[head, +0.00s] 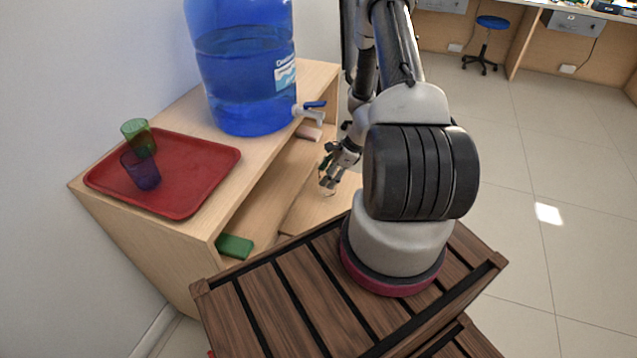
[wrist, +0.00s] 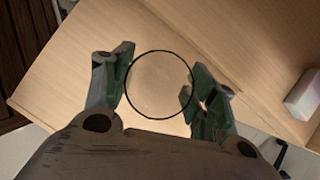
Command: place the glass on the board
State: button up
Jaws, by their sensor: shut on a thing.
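My gripper (head: 328,183) reaches down at the cabinet's open side. In the wrist view my gripper (wrist: 158,92) is shut on a clear glass (wrist: 160,51), seen from above as a thin dark rim between the two fingers. In the head view the glass is small and mostly hidden by the fingers. A pale wooden board (head: 302,212) lies below the gripper at the lower level of the cabinet. It fills much of the wrist view (wrist: 75,75) under the glass. I cannot tell whether the glass touches it.
A red tray (head: 205,165) on the cabinet top holds a green cup (head: 138,135) and a purple cup (head: 142,172). A blue water dispenser (head: 242,65) stands beside it, its tap near my arm. A green block (head: 234,246) and a pinkish block (head: 308,132) lie lower down.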

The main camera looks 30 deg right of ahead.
jog(key=shift+w+a, duration=0.35)
jog(key=shift+a, duration=0.2)
jog(key=shift+w+a, duration=0.3)
jog(key=shift+a, duration=0.25)
jog(key=shift+w+a+f, duration=0.1)
jog(key=shift+a+f, duration=0.05)
jog(key=shift+f, duration=0.75)
jog(key=shift+w+a+f, duration=0.1)
jog(key=shift+a+f, duration=0.05)
jog(key=shift+f, duration=0.7)
jog(key=shift+f, duration=0.1)
jog(key=o, duration=1.4)
jog(key=v, duration=1.2)
